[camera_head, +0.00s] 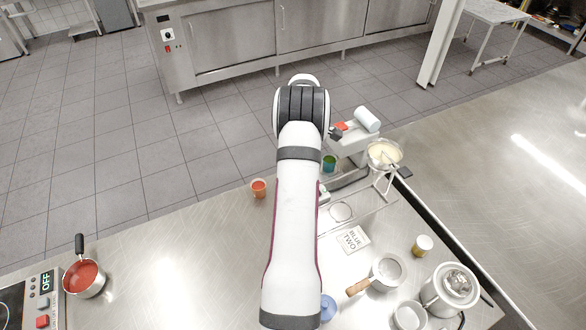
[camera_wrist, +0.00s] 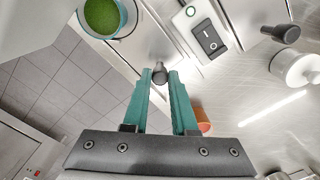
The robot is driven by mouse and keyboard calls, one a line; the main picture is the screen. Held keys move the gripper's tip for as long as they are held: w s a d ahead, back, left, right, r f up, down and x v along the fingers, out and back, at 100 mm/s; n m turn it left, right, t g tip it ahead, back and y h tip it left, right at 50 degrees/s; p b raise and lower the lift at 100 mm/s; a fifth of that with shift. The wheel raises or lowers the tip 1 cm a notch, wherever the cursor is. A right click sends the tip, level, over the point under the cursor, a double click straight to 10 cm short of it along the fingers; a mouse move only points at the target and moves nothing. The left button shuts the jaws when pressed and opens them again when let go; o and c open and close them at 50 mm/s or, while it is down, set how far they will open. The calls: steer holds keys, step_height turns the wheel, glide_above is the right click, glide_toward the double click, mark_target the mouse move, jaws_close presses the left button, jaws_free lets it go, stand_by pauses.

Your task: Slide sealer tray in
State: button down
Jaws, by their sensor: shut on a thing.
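The sealer (camera_head: 352,142) stands at the counter's back edge, partly hidden by my arm. In the wrist view, its pale panel (camera_wrist: 190,22) carries a black rocker switch. A flat metal plate with a round opening (camera_head: 340,212), possibly its tray, shows beside my arm. In the wrist view, my gripper (camera_wrist: 160,78) has its teal fingers shut on a small dark knob (camera_wrist: 160,70), seemingly the tray's handle. A metal strip runs up from beside the knob. My arm hides the gripper in the head view. I cannot tell how far the tray is in.
A green-filled cup (camera_head: 329,163) is by the sealer. An orange cup (camera_head: 259,188) stands left of my arm. A bowl on a stand (camera_head: 383,153) is at right. The left counter is mostly clear.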

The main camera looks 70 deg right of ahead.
steer(key=c, duration=0.7)
jaws_free()
step_height(320, 180, up, 16)
steer(key=shift+f, duration=0.1)
